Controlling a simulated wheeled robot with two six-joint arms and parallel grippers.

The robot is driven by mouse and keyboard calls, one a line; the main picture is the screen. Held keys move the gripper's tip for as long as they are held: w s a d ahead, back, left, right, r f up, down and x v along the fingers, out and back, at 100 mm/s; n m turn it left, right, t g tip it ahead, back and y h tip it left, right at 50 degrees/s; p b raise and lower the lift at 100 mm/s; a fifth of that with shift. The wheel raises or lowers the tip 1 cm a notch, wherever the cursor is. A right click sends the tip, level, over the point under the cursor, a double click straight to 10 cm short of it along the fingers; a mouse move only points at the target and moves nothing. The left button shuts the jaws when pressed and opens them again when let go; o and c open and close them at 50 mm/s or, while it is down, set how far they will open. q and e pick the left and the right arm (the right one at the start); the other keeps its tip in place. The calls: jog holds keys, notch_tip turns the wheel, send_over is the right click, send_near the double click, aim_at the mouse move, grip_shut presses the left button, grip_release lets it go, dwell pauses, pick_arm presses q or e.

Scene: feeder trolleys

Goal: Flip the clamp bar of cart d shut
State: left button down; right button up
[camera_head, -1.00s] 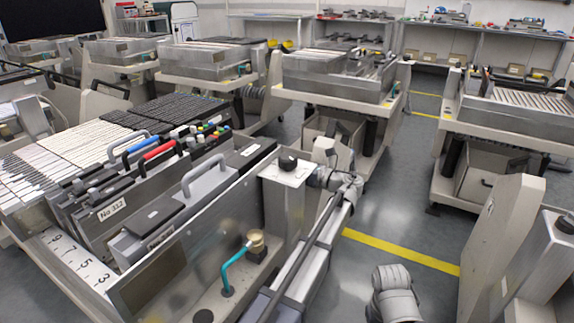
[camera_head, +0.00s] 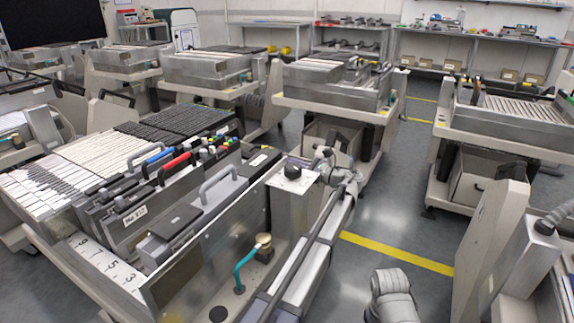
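Several feeder trolleys are in view, but I can read no cart letter and cannot tell which is cart d. The nearest trolley (camera_head: 165,290) fills the left front, with rows of feeders and a metal post (camera_head: 292,177) with a black knob. A long dark bar (camera_head: 305,243) runs along its right side. I cannot tell whether it is a clamp bar. A grey jointed part (camera_head: 345,178) beyond the post may be my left wrist; its finger opening cannot be made out. A grey rounded arm link of mine stands at the bottom centre-right. My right gripper is not visible.
A trolley (camera_head: 345,105) stands beyond the nearest one, and another (camera_head: 500,130) stands at the right. A beige panel (camera_head: 492,245) rises at the right front. Between them is clear grey floor with a yellow line (camera_head: 400,254). Benches (camera_head: 480,38) line the back wall.

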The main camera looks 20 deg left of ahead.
pick_arm(q)
jog(key=s+r+n+p, duration=0.1)
jog(key=r+n, duration=0.1)
jog(key=s+r+n+p, duration=0.1)
jog(key=r+n+p, duration=0.1)
jog(key=s+r+n+p, duration=0.2)
jog(key=shift+a+n, duration=0.3)
jog(key=s+n+p, duration=0.1)
jog(key=s+r+n, duration=0.1)
jog(key=shift+s+a+r+n+p, duration=0.15)
jog(key=shift+s+n+p, duration=0.05)
jog(key=shift+n+p, duration=0.2)
jog(key=shift+s+a+r, duration=0.1)
jog(key=shift+s+r, duration=0.1)
jog(key=shift+s, duration=0.4)
jog(key=shift+p, duration=0.3)
jog(key=d, duration=0.7)
jog(key=shift+s+d, duration=0.4)
